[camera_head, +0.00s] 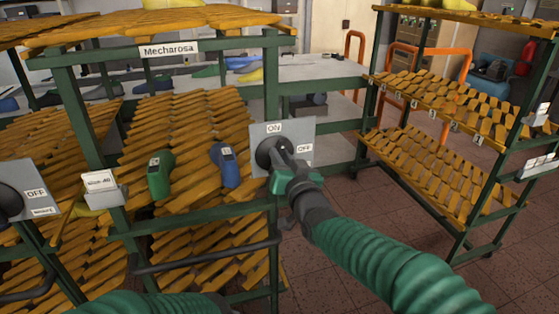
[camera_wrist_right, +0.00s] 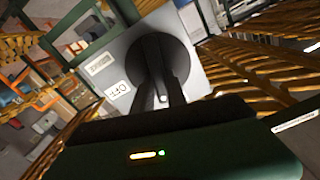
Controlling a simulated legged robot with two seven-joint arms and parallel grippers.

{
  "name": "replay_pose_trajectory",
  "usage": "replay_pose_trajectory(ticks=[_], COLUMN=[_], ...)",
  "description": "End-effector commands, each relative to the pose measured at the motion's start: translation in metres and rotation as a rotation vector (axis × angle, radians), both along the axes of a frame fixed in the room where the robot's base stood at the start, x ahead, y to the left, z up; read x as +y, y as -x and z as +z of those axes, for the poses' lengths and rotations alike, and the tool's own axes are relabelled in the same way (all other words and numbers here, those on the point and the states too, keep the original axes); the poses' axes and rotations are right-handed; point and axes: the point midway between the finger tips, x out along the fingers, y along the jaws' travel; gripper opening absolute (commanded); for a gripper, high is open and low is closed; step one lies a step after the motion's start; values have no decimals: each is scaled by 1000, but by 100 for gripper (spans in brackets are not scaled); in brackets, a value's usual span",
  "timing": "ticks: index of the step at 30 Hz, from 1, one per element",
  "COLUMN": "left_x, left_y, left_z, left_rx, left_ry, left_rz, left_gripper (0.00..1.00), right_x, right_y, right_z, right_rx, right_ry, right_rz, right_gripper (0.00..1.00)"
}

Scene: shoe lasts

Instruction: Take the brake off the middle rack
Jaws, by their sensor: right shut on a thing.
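The middle rack (camera_head: 270,90) is a green frame with orange slatted shelves and a "Mecharosa" sign. Its grey brake plate (camera_head: 300,130) faces me, with ON at the top and OFF at the right. The plate also shows in the right wrist view (camera_wrist_right: 195,35). A round dark knob (camera_wrist_right: 178,55) sits on the plate. My right gripper (camera_head: 275,157) is shut on the knob; in the right wrist view its fingers (camera_wrist_right: 162,92) close over the knob's middle. My left gripper is out of view.
A green last (camera_head: 159,175) and a blue last (camera_head: 225,168) sit on the middle rack. Another grey plate (camera_head: 12,190) stands at the left. A second slatted rack (camera_head: 440,150) stands at the right. Brown tiled floor (camera_head: 360,215) shows between the racks.

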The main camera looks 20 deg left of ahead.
Motion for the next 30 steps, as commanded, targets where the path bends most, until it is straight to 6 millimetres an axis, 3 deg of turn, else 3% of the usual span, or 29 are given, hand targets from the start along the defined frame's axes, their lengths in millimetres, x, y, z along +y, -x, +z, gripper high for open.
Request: replay_pose_trajectory(ticks=[30], left_x=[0], left_y=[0], left_z=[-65], left_rx=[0], left_ry=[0], left_rz=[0], left_gripper=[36], right_x=[-9], right_y=[-6], right_z=[-16], right_rx=[539], right_ry=[-791], right_rz=[-4], right_gripper=[0])
